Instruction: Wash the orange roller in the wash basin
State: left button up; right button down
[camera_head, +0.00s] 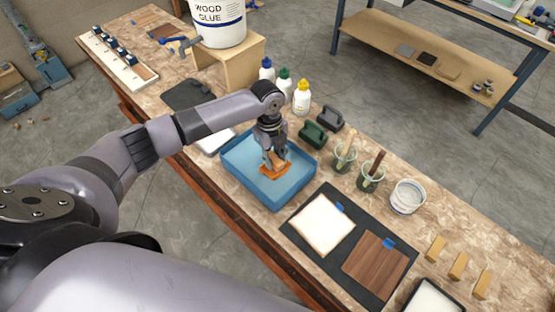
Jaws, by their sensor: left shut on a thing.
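The blue wash basin (239,180) stands on the workbench in the middle of the head view, with a pale blue inside. My left gripper (272,157) reaches down into the basin from above, shut on the orange roller (275,171). My right gripper is not in view.
A dark mat (332,254) with a white panel and a wood panel (374,264) lies in front right. A glue bucket (220,22) stands on a wooden stand.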

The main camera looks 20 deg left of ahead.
pick_arm(q)
jog(key=shift+w+a, duration=0.25)
jog(key=shift+a, duration=0.45)
jog(key=shift+w+a, duration=0.25)
jog(key=shift+a, duration=0.45)
jog(key=shift+w+a, duration=0.25)
jog(key=shift+a, duration=0.45)
jog(key=shift+s+d+r+p, duration=0.1)
jog(key=shift+s+d+p, duration=0.1)
jog(key=shift+d, duration=0.25)
jog(key=shift+s+d+r+p, duration=0.1)
jog(key=shift+d+p, duration=0.1)
jog(key=shift+d, duration=0.2)
jog(key=shift+s+d+f+p, duration=0.1)
jog(key=shift+s+d+p, duration=0.2)
jog(key=shift+d, duration=0.35)
jog(key=shift+s+d+p, duration=0.15)
jog(key=shift+d+p, duration=0.25)
jog(key=shift+d, duration=0.3)
jog(key=shift+s+d+f+p, duration=0.1)
jog(key=shift+s+d+p, duration=0.2)
jog(key=shift+d, duration=0.35)
